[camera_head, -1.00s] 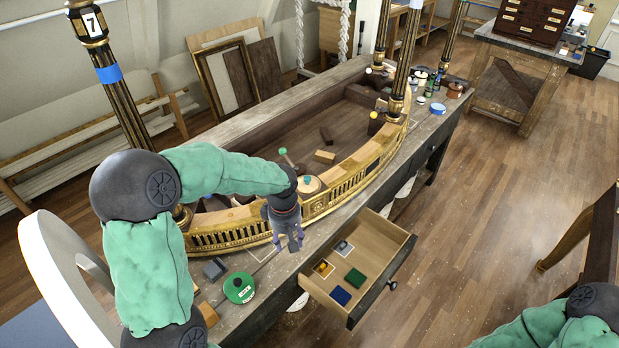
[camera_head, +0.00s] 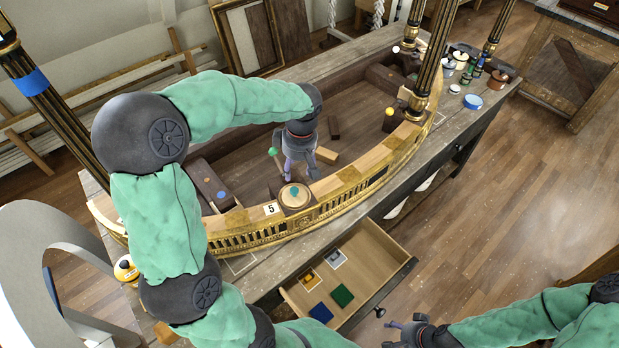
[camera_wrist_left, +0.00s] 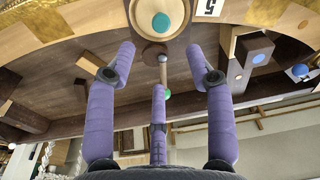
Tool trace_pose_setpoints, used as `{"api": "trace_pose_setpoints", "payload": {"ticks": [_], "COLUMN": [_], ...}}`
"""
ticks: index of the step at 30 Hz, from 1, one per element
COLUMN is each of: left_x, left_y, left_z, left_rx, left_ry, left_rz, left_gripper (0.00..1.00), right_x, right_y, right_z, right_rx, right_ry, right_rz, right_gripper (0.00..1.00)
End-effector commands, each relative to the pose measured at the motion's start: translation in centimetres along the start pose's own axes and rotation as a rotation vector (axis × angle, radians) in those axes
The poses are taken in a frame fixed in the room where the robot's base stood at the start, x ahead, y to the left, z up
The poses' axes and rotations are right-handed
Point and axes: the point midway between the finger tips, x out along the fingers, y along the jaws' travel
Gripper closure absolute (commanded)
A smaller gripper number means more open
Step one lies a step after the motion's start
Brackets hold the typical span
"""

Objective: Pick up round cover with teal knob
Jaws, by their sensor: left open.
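The round cover (camera_head: 294,197) is a pale wooden disc with a teal knob (camera_head: 295,190), sitting on a block at the gilt front rail. In the left wrist view the cover (camera_wrist_left: 179,32) is at the top centre, just beyond the fingertips. My left gripper (camera_head: 298,172) is open and empty, above the console's inside, behind the cover as the head view shows it. Its spread purple fingers show in the wrist view (camera_wrist_left: 160,62), apart from the cover. My right gripper (camera_head: 407,333) is at the bottom edge of the head view; its finger opening is unclear.
A green-tipped rod (camera_head: 273,153) stands close beside my left gripper. A pale wooden block (camera_head: 326,155) and a dark block (camera_head: 334,127) lie inside the console. An open drawer (camera_head: 388,265) with coloured tiles juts out in front. Jars stand at the far right.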

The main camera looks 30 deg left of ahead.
Motion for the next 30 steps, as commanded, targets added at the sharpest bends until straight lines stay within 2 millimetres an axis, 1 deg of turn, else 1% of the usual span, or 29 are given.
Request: {"api": "trace_pose_setpoints", "payload": {"ticks": [2, 4, 9, 12, 20, 27, 30], "left_x": [0.1, 0.8, 3.4, 4.7, 6.3, 9.7, 10.5], "left_y": [0.0, -0.1, -0.1, -0.1, -0.1, -0.1, -0.1], "left_z": [0.0, 0.0, 0.0, 0.0, 0.1, 0.2, 0.2], "left_rx": [-0.001, -0.001, 0.001, 0.0, 0.001, 0.001, 0.0], "left_ry": [0.0, 0.0, -0.002, 0.0, -0.001, -0.001, -0.001], "left_rz": [0.0, -0.002, -0.004, -0.003, -0.002, -0.002, 0.0], "left_gripper": [0.47, 0.47, 0.47, 0.47, 0.47, 0.47, 0.47], "right_x": [0.0, 0.0, 0.2, 0.3, 0.3, 0.2, 0.3], "right_y": [0.0, 0.0, 0.1, 0.1, 0.1, 0.1, 0.1], "right_z": [0.2, 0.2, 0.2, 0.2, 0.1, 0.1, 0.1], "right_rx": [0.0, 0.0, 0.0, 0.0, 0.0, 0.0, 0.0], "right_ry": [-0.004, -0.004, -0.004, -0.004, -0.003, -0.003, -0.003], "right_rz": [0.0, 0.0, 0.0, 0.0, 0.0, 0.0, 0.0], "right_gripper": [0.38, 0.38, 0.38, 0.38, 0.38, 0.38, 0.38]}}
